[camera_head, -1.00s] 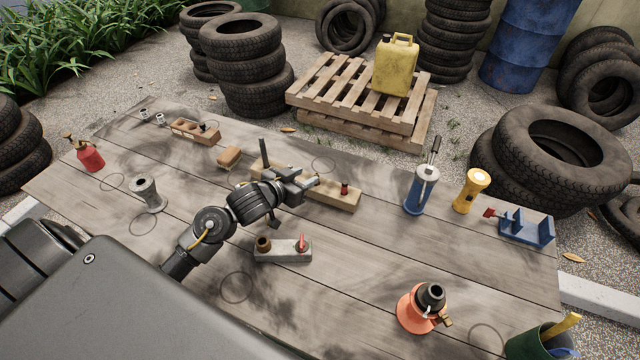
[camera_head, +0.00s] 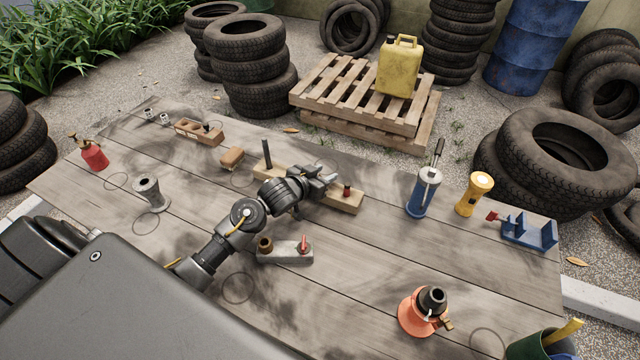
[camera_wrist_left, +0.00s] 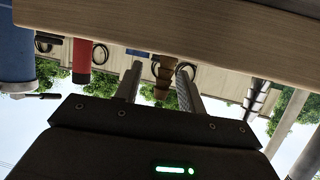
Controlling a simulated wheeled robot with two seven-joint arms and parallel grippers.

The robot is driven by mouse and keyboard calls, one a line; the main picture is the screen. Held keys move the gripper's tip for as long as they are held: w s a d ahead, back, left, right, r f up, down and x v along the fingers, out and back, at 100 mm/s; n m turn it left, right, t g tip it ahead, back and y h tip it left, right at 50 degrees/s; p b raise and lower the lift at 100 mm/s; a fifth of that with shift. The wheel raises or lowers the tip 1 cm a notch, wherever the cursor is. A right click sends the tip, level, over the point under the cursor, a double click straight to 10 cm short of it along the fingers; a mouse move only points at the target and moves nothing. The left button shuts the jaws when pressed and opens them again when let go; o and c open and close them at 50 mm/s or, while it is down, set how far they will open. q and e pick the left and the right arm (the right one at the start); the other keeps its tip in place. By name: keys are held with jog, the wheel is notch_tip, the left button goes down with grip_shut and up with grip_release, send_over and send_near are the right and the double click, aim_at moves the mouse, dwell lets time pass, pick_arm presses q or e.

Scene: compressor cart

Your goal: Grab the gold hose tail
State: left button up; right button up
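The gold hose tail (camera_wrist_left: 163,76) is a ribbed, stepped brass piece in the left wrist view, where the picture is upside down. It stands at the wooden rack (camera_wrist_left: 180,28). My left gripper (camera_wrist_left: 160,82) is open, with one finger on each side of the tail in that view; I cannot tell how deep the tail sits between them. In the head view my left gripper (camera_head: 322,178) is low at the rack (camera_head: 343,201), and it hides the tail. A red-and-dark fitting (camera_head: 347,190) stands at the rack's right end. My right gripper is not in view.
A dark post (camera_head: 267,153) rises from the rack's left end. A grey block (camera_head: 285,254) with a brown fitting and a red lever is close below my left arm. A blue pump (camera_head: 422,195) and a yellow flashlight (camera_head: 474,194) stand to the right.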

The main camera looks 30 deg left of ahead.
pick_arm(q)
grip_shut()
jog(key=shift+r, duration=0.1)
dwell(0.3)
jog(key=shift+r+p, duration=0.4)
jog(key=shift+p, duration=0.15)
notch_tip(320, 180, up, 3)
jog(key=p, duration=0.3)
jog(key=shift+f, duration=0.15)
jog(key=w+r+p+v, duration=0.1)
jog(key=r+p+v, duration=0.2)
jog(key=p+v, duration=1.3)
